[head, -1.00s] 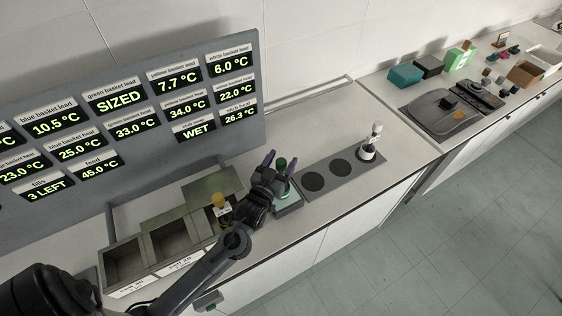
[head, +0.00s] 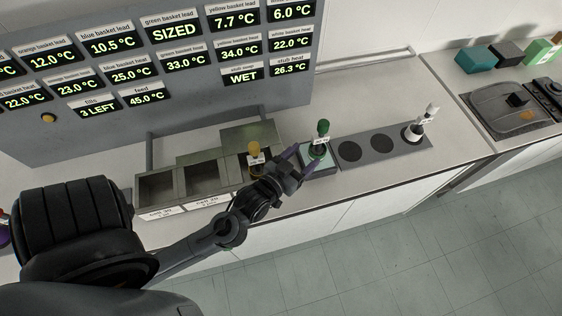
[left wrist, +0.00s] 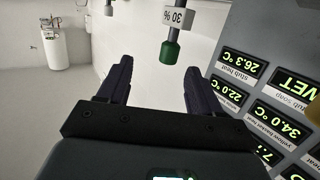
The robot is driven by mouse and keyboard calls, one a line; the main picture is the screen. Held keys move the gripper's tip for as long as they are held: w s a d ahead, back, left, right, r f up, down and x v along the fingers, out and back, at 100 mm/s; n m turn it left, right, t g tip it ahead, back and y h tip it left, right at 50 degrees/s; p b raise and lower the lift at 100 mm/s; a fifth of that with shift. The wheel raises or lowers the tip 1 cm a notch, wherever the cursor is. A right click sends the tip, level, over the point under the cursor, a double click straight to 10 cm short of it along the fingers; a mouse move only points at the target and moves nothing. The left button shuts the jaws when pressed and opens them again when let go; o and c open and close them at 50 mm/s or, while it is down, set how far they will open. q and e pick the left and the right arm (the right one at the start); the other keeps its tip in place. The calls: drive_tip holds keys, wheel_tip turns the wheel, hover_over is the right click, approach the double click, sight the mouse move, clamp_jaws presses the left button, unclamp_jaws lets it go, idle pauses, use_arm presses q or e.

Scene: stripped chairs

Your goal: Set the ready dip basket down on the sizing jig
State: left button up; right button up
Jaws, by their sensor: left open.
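The green-topped dip basket (head: 323,127) stands upright on the pale-topped pad (head: 313,163), which looks like the sizing jig, left of the strip with dark round spots. Its green knob hangs upside down near the top of the left wrist view (left wrist: 169,52), with a white "30 %" tag beside it. My left gripper (head: 300,159) is open and empty, just left of and in front of the green basket, apart from it. Its two dark fingers also show in the left wrist view (left wrist: 158,68). My right gripper is not in view.
A yellow-topped basket (head: 254,148) stands at the tanks (head: 158,188) on the left. A white-topped basket (head: 431,110) stands at the right end of the strip (head: 380,147). The display panel behind reads SIZED for green.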

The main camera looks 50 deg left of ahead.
use_arm(q)
drive_tip(key=s+d+f+m+g+h, duration=0.2)
drive_tip(key=s+d+f+g, duration=0.1)
drive_tip(key=s+g, duration=0.3)
drive_tip(key=s+d+f+m+g+h, duration=0.1)
drive_tip(key=s+d+f+g, duration=0.3)
drive_tip(key=s, duration=0.5)
drive_tip(key=shift+d+f+m+g+h, duration=0.15)
drive_tip(key=shift+f+m+g+h, duration=0.35)
drive_tip(key=shift+m+g, duration=0.5)
drive_tip(key=shift+f, duration=0.1)
